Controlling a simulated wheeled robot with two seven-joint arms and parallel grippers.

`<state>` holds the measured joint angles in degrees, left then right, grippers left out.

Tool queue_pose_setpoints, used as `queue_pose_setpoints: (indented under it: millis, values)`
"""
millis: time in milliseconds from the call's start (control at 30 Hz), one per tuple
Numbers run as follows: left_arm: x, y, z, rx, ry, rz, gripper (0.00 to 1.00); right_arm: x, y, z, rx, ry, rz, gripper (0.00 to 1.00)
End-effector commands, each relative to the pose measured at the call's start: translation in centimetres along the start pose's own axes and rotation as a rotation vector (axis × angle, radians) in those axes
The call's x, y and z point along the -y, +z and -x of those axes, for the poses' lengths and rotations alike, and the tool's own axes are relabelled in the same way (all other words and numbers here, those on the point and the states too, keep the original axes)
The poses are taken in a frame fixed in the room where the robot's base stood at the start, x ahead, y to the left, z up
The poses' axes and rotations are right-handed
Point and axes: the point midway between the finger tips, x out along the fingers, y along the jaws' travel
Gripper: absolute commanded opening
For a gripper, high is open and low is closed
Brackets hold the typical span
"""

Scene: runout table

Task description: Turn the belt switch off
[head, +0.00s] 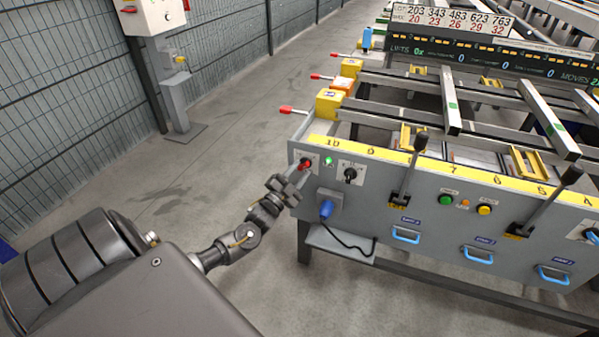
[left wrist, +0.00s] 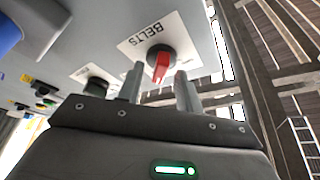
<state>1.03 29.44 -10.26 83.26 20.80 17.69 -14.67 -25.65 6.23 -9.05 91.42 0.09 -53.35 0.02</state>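The belt switch (head: 305,163) is a rotary knob on a white plate at the left end of the grey panel in the head view. In the left wrist view the switch (left wrist: 160,62) has a black round base and a red handle, next to the label BELTS. My left gripper (head: 294,181) is close in front of it, and part of the plate is hidden. In the left wrist view the two fingers of my left gripper (left wrist: 160,76) are apart, with the red handle seen between their tips. Whether they touch it, I cannot tell. My right gripper is not in view.
A lit green lamp (head: 328,161) and a second, black switch (head: 350,174) are just right of the belt switch. Below is a blue plug (head: 326,209) with a black cable. Two black levers (head: 410,167) stand out from the panel farther right. The floor (head: 190,190) to the left is clear.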

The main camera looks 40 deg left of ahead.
Motion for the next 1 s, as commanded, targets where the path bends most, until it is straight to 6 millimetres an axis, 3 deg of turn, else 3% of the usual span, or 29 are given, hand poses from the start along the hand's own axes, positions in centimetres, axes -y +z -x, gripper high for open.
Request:
queue_pose_setpoints:
  millis: [367, 633, 1000]
  values:
    - [-0.03, -0.01, -0.57, 0.000, 0.001, 0.001, 0.35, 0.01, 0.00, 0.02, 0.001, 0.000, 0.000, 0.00]
    - [-0.04, -0.01, -0.55, 0.000, 0.001, 0.001, 0.00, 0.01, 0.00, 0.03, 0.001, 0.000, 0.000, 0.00]
    - [-0.16, 0.03, -0.52, 0.001, -0.014, 0.038, 0.00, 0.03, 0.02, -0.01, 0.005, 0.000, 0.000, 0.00]
